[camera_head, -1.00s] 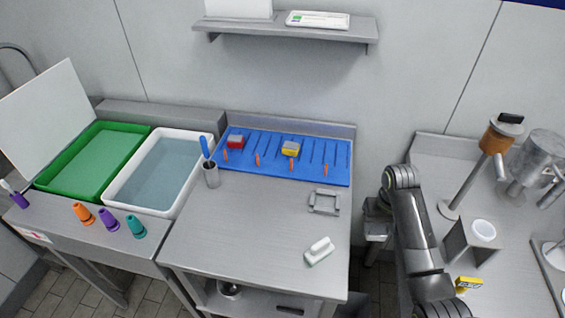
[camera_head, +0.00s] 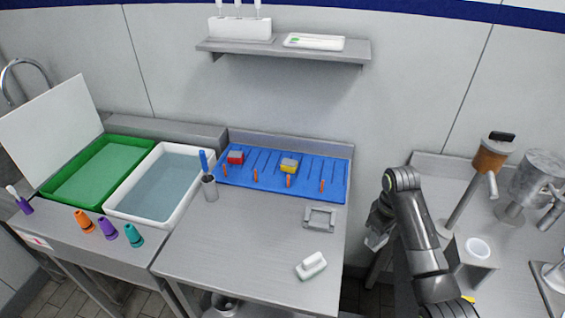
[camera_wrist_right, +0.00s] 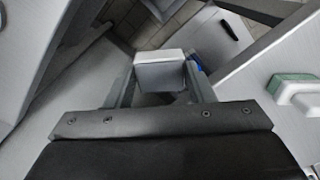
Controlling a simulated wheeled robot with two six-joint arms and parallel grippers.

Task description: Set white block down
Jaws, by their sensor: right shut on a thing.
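A white block (camera_wrist_right: 160,70) with a pale grey-white face sits between the two fingers of my right gripper (camera_wrist_right: 158,88) in the right wrist view. The gripper is shut on it. In the head view my right gripper (camera_head: 378,236) hangs in the gap between the middle table and the right counter, close to the table's right edge. The block cannot be made out clearly there. My left gripper is not in view.
The middle table (camera_head: 240,240) has much bare top. On it are a white-and-green brush-like item (camera_head: 311,266), a grey frame (camera_head: 320,217), a cup (camera_head: 210,190) and a blue slotted board (camera_head: 260,178). The right counter (camera_head: 425,172) holds a grey stand with a white cup (camera_head: 478,247).

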